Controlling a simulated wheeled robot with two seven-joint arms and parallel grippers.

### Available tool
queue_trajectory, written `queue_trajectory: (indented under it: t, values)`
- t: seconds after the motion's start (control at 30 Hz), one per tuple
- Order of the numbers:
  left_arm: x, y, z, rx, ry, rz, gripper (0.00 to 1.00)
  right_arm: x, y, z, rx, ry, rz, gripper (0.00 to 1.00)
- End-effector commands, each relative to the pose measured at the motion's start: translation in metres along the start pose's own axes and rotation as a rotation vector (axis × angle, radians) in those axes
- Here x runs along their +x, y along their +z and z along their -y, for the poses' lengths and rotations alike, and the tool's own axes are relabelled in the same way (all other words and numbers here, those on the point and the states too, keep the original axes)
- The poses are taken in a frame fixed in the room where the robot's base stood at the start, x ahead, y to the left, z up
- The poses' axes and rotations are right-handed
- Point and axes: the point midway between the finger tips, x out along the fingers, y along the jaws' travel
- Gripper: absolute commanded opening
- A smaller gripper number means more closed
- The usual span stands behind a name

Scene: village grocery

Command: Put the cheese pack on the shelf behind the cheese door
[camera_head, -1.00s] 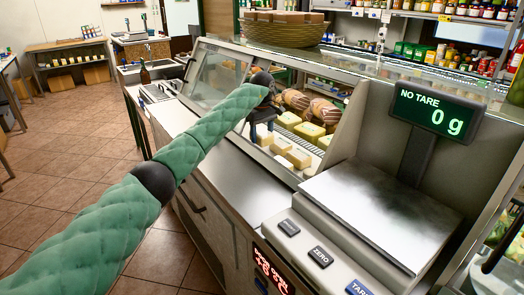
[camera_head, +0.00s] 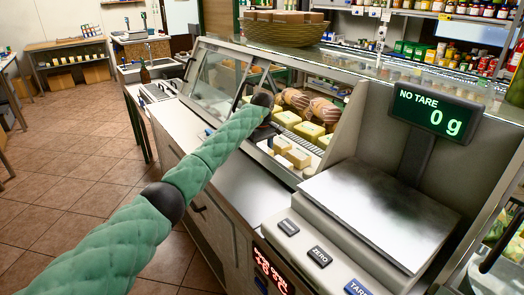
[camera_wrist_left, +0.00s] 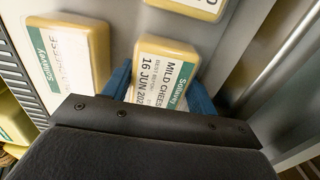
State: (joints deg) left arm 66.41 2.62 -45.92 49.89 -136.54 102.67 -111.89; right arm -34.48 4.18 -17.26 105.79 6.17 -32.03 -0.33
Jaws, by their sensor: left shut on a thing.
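In the left wrist view, a yellow cheese pack (camera_wrist_left: 165,62) with a white and green "MILD CHEESE" label lies between the two blue fingers of my left gripper (camera_wrist_left: 160,95), which is shut on it. Its lower end is hidden by the gripper body. In the head view my left gripper (camera_head: 264,132) is low at the opening of the glass counter, partly hidden by my arm; the held pack cannot be made out there. The counter's sloping glass door (camera_head: 217,75) shows left of my wrist. A red display (camera_head: 270,270) appears to read "DOOR OPEN". My right gripper is not in view.
Similar cheese packs lie close by: one left (camera_wrist_left: 75,65) and one above (camera_wrist_left: 195,5) in the wrist view. The counter holds several cheese blocks (camera_head: 298,157) and hams (camera_head: 325,110). A scale (camera_head: 365,215) with an empty plate stands to the right. A metal ledge runs in front.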

Motion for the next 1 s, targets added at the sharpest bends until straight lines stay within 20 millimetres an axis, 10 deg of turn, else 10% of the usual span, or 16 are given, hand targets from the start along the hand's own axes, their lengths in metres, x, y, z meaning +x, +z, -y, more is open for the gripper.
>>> queue_trajectory:
  t: [0.07,0.1,0.53,1.0]
  values:
    - [0.002,0.0,0.0,0.0,0.0,-0.001,0.28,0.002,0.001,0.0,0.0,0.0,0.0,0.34]
    - [0.002,0.0,0.0,0.0,0.0,0.0,0.66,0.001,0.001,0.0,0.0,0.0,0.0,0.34]
    - [-0.006,-0.001,0.0,0.0,0.0,-0.001,0.67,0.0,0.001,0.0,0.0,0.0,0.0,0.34]
    - [-0.089,-0.001,0.0,0.0,0.001,-0.002,0.67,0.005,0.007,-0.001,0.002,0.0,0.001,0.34]
